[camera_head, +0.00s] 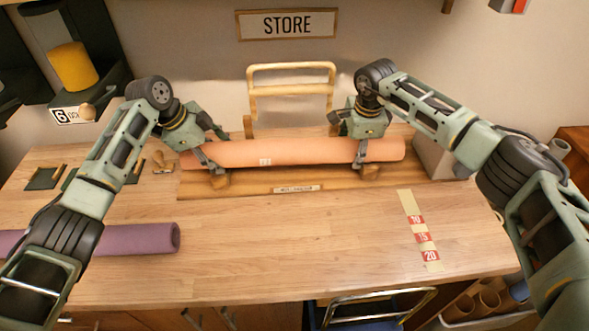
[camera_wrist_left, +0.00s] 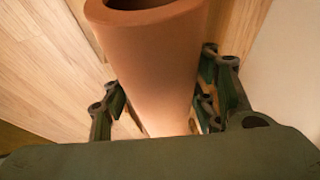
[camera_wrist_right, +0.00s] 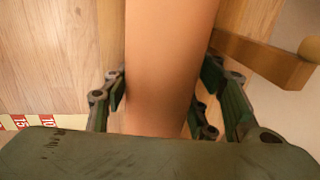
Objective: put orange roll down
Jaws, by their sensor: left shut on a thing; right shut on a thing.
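The orange roll (camera_head: 290,152) lies level, left to right, over a wooden stand (camera_head: 290,185) with pegs at the back of the table. I cannot tell whether it rests on the pegs or is held just above them. My left gripper (camera_head: 208,160) is shut on its left part, and my right gripper (camera_head: 362,152) is shut on its right part. In the left wrist view the roll (camera_wrist_left: 155,60) runs between the left fingers (camera_wrist_left: 160,105), its hollow end showing. In the right wrist view the roll (camera_wrist_right: 168,60) passes between the right fingers (camera_wrist_right: 160,100).
A purple roll (camera_head: 130,239) lies at the front left. A strip with red number labels (camera_head: 420,232) lies right of centre. A wooden rack (camera_head: 290,70) stands behind the orange roll under a STORE sign (camera_head: 287,24). A pale block (camera_head: 437,155) stands near the roll's right end. The table's middle front is clear.

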